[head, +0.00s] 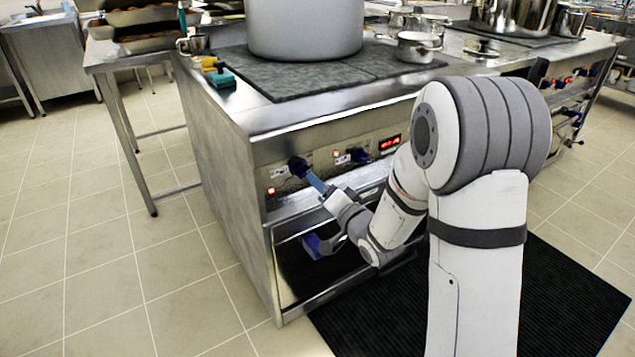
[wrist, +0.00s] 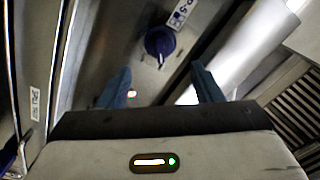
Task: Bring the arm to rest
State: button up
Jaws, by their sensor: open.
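My gripper (head: 313,180) is at the front panel of the stove (head: 215,150), its blue fingers pointing at the left dark blue knob (head: 298,166). In the wrist view the two fingers of my gripper (wrist: 160,84) are spread apart with nothing between them. The knob (wrist: 160,42) shows ahead of the gap, apart from both fingers. In the head view, whether the fingers touch the knob cannot be told. My arm is bent and reaches down and left to the panel.
A large stockpot (head: 305,28) stands on the dark hob. A second knob (head: 357,156) and a red display (head: 390,143) are right on the panel. A small pot (head: 418,46) stands at the back right. A black mat (head: 560,300) lies below. The tiled floor at left is clear.

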jog(key=s+d+r+n+g+h+p, duration=0.1)
jog(key=s+d+r+g+h+p, duration=0.2)
jog(key=d+r+p, duration=0.4)
jog(key=s+d+r+g+h+p, duration=0.1)
jog(key=s+d+r+h+p, duration=0.2)
jog(key=d+r+h+p, duration=0.45)
jog(key=s+r+n+g+p, duration=0.1)
jog(key=s+r+g+p, duration=0.3)
jog(key=s+r+p, duration=0.3)
jog(key=s+d+r+n+g+p, duration=0.1)
jog(key=s+r+g+p, duration=0.3)
jog(key=s, duration=1.2)
notch_tip(320, 180, up, 5)
jog(key=n+p, duration=0.1)
jog(key=p, duration=0.2)
jog(key=shift+d+r, duration=0.2)
jog(key=shift+d, duration=0.05)
